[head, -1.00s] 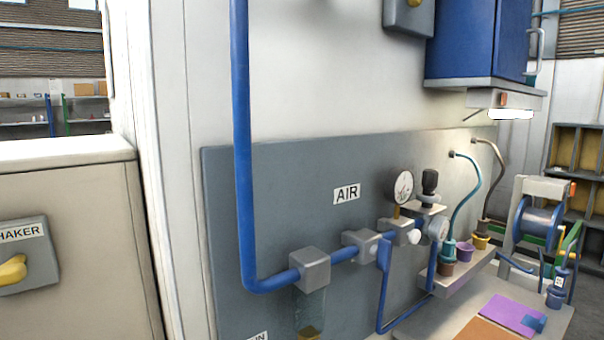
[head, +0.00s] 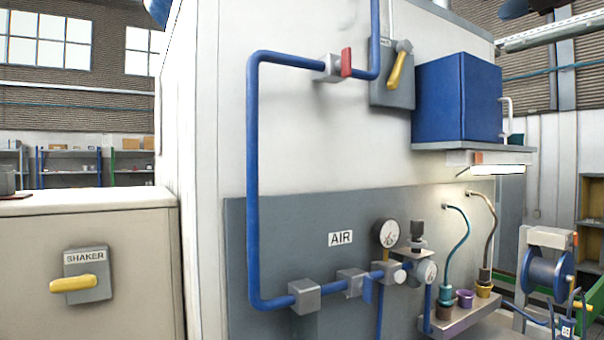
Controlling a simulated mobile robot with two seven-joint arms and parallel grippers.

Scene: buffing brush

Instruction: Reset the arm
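Neither of my grippers and no part of my arms shows in the head view. No buffing brush can be made out. The grey air panel (head: 285,240) with the label AIR (head: 341,239) fills the lower middle. A blue pipe (head: 252,180) runs down to it and through grey fittings towards a round gauge (head: 388,233). A valve with a red handle (head: 346,62) sits on the upper pipe.
A beige cabinet (head: 130,235) at left carries the SHAKER switch with a yellow handle (head: 74,284). A blue box (head: 457,98) stands on a wall shelf. A small ledge (head: 462,318) holds coloured cups. A hose reel (head: 548,272) is at right.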

